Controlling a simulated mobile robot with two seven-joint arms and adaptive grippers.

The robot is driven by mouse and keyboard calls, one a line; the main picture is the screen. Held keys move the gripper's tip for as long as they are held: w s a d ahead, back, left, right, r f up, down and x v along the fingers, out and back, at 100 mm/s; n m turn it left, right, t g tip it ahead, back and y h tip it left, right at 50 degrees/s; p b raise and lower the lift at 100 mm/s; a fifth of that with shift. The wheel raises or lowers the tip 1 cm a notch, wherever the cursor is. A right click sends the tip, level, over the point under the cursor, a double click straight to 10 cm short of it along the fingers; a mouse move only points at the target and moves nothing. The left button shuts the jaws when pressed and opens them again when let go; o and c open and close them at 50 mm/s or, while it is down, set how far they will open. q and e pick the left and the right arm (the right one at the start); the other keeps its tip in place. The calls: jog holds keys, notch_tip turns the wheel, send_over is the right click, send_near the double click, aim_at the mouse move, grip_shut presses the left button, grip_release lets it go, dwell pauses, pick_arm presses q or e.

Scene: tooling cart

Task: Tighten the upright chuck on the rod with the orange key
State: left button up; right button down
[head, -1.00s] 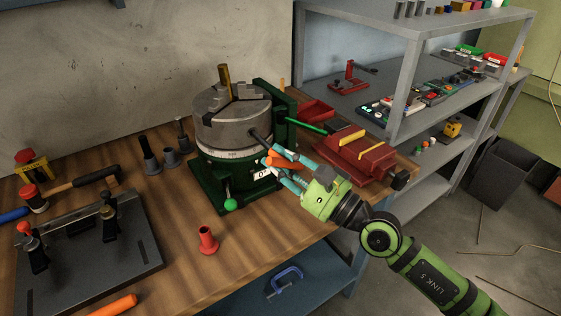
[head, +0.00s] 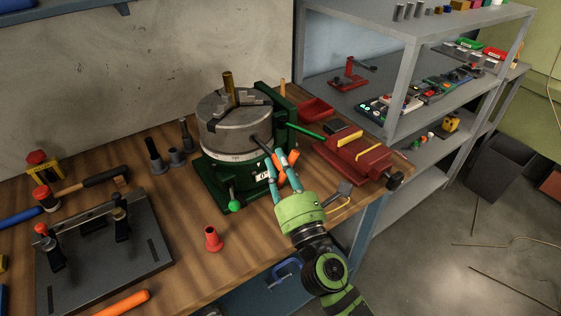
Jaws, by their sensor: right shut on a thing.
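The grey three-jaw chuck (head: 235,128) sits upright on a green rotary base (head: 215,184) on the bench. A brass-coloured rod (head: 229,86) stands upright in its centre, between the jaws. The key's dark shank (head: 260,143) meets the chuck's side at the front right; how deep its tip sits is hidden. My right gripper (head: 283,172) is shut on the key's orange handle (head: 293,180), which shows between and beside the fingers. My left gripper is not in view.
A red vise (head: 352,158) stands close to the right of the chuck. A green-knobbed lever (head: 235,206) and a red funnel-like piece (head: 213,238) are in front. A black fixture plate (head: 100,262) and a mallet (head: 85,186) lie left. Grey shelving (head: 408,85) is at right.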

jog(key=shift+s, duration=0.1)
jog(key=shift+s+d+r, duration=0.1)
jog(key=shift+s+d, duration=0.6)
jog(key=shift+s, duration=0.25)
jog(key=n+g+y+b, duration=0.1)
jog(key=n+g+y, duration=0.1)
jog(key=n, duration=0.6)
jog(key=n+g+y+b, duration=0.2)
jog(key=n+g+y, duration=0.1)
jog(key=n, duration=0.6)
jog(key=f+n+g+y+b, duration=0.1)
jog(key=n+g+y+b, duration=0.1)
jog(key=n, duration=0.6)
jog(key=shift+n+g+y, duration=0.4)
jog(key=shift+g+y, duration=0.1)
jog(key=shift+y, duration=0.2)
